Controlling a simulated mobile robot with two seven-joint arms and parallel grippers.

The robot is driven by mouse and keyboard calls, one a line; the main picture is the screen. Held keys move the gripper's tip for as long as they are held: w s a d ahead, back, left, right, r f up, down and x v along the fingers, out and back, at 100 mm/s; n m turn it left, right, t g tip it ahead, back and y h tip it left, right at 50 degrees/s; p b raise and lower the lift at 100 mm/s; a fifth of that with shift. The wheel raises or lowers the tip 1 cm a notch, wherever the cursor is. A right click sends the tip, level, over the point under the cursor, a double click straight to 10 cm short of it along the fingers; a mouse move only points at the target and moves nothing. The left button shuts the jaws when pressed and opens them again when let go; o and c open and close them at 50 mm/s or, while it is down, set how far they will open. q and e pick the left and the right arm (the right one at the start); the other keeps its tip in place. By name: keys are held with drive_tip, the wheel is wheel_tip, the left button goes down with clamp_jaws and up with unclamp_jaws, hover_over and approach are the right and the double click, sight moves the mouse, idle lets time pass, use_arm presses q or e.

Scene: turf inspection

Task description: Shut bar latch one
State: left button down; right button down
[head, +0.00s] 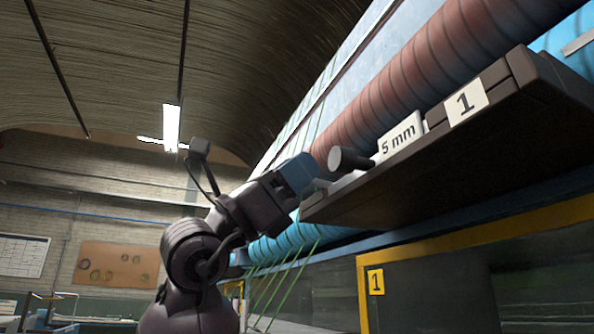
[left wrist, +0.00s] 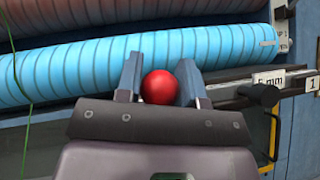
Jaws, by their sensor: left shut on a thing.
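My left gripper (head: 300,172) reaches up from the lower left in the head view, its blue fingers beside the left end of a dark bar (head: 455,160) marked 1. In the left wrist view its fingers (left wrist: 160,78) are closed around a red ball-shaped knob (left wrist: 159,88). The knob is hidden in the head view. A dark round stub (head: 348,160) sticks out just right of the fingers; it also shows in the left wrist view (left wrist: 262,95). I cannot tell which part is the latch itself. My right gripper is not in view.
A white 5 mm plate (head: 400,136) sits on the bar beside the number 1 label (head: 467,103). Behind run a ribbed red roll (head: 450,60) and a ribbed blue roll (left wrist: 150,60). Below is a yellow frame (head: 480,232), also marked 1.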

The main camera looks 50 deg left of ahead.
use_arm(q)
drive_tip(key=shift+s, duration=0.15)
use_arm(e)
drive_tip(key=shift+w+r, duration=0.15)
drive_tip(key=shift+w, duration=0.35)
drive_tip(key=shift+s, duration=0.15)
use_arm(q)
drive_tip(key=c, duration=1)
unclamp_jaws()
drive_tip(key=shift+s, duration=0.1)
drive_tip(key=shift+o, duration=1.2)
drive_tip(key=shift+s+r, duration=0.1)
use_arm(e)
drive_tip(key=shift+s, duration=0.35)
use_arm(q)
drive_tip(key=v, duration=1)
drive_tip(key=shift+a+f+b, duration=0.2)
drive_tip(key=shift+f+b, duration=0.1)
drive_tip(key=shift+f, duration=0.05)
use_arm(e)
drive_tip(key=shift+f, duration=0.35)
